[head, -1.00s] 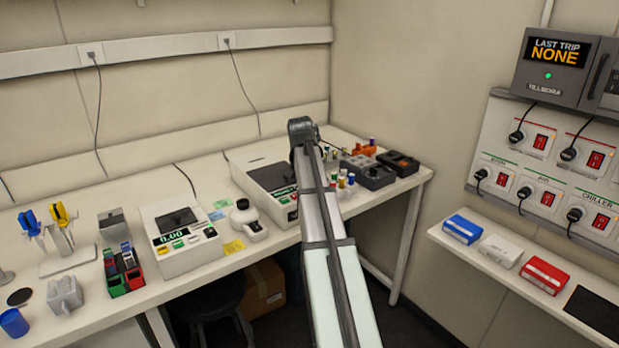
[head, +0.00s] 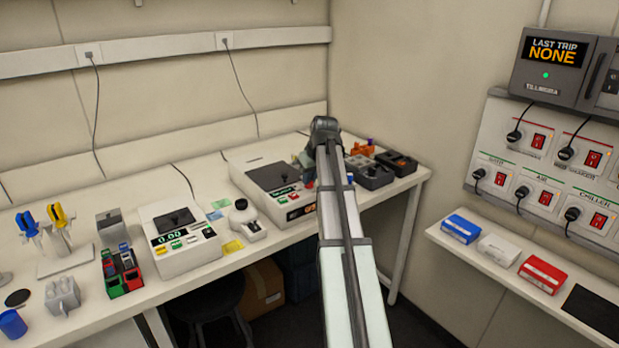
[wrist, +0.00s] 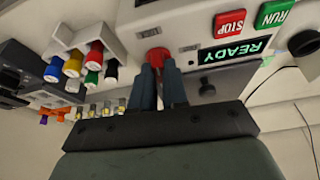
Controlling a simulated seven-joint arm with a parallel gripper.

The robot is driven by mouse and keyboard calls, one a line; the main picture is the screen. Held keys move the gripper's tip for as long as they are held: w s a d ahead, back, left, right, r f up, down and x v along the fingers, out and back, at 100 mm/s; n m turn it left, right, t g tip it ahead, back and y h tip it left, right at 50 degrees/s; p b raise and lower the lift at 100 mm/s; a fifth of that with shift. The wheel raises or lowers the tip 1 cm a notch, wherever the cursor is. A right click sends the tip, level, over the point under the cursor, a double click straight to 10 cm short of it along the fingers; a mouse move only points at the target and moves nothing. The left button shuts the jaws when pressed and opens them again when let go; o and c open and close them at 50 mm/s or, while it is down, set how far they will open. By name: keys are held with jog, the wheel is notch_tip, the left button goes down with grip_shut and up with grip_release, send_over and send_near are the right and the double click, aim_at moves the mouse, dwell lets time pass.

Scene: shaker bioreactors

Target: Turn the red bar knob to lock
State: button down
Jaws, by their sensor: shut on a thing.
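In the wrist view, the red bar knob (wrist: 157,56) is on the front of a white machine (wrist: 184,17), left of its green READY display. My gripper (wrist: 160,68) has its two dark blue fingers at the knob, one on each side, shut on it. The fingers cover part of the knob, so its exact angle and any lock marking cannot be read. In the head view, the white machine (head: 241,172) stands on the bench, and my arm hides the knob and most of the gripper.
Close to the gripper in the wrist view are a red STOP button (wrist: 229,23), a green RUN button (wrist: 273,13) and a rack with several coloured-cap vials (wrist: 95,55). Dark boxes (head: 374,175) sit right of my arm.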

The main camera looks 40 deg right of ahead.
jog(key=shift+n, duration=0.6)
jog(key=c, duration=1.1)
grip_release()
jog(key=shift+c, duration=0.2)
jog(key=v, duration=1.3)
jog(key=shift+d+r, duration=0.3)
jog(key=shift+r, duration=0.1)
jog(key=shift+s, duration=0.1)
